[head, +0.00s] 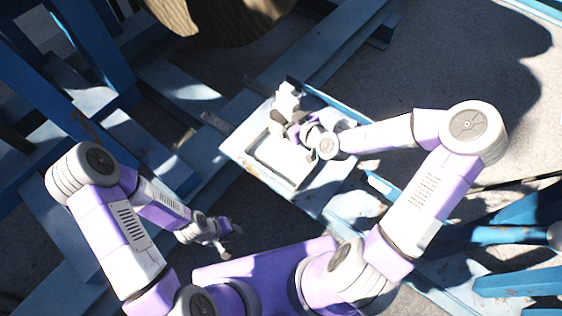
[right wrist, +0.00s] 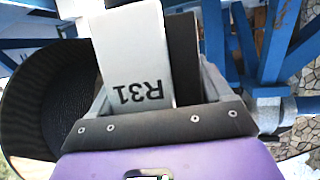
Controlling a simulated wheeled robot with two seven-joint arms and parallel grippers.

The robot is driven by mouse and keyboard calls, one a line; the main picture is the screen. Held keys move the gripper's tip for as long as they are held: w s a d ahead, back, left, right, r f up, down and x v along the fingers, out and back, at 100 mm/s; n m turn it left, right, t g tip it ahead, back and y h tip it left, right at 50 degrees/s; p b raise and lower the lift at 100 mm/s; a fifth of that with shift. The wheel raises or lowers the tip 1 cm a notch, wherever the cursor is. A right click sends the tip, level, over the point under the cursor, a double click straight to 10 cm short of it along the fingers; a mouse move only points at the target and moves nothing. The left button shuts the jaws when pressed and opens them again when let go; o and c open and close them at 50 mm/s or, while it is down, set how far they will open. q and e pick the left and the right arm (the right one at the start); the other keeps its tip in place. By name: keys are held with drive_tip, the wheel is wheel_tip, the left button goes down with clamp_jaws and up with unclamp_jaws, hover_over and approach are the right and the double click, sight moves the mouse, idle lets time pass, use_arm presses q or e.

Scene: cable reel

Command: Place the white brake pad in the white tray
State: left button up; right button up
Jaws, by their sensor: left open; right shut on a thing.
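The white brake pad (right wrist: 130,70) fills the middle of the right wrist view, a white block marked "R31" with a dark layer along one side. My right gripper (head: 296,124) is shut on it. In the head view the white brake pad (head: 287,100) stands up from the gripper, over the far part of the white tray (head: 236,149). I cannot tell whether the pad touches the tray. The tray is shallow, and my right gripper and wrist hide part of its inside. My left gripper (head: 232,232) is open and empty, low and to the left of the tray.
Blue steel beams (head: 345,42) surround the tray. A large brown cable reel (head: 220,14) stands at the top of the head view. Blue frame parts (head: 515,283) lie at the lower right. Open grey floor (head: 455,75) shows at the upper right.

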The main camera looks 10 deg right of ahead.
drive_tip(key=s+f+n+g+y+b, duration=0.1)
drive_tip(key=s+f+n+y+b, duration=0.15)
drive_tip(key=s+f, duration=0.2)
drive_tip(key=b, duration=0.4)
hover_over(287, 163)
wheel_tip(287, 163, down, 11)
drive_tip(key=shift+r, duration=0.1)
drive_tip(key=shift+f, duration=0.25)
drive_tip(key=o, duration=1.7)
drive_tip(key=shift+r+g, duration=0.15)
drive_tip(key=shift+g, duration=0.15)
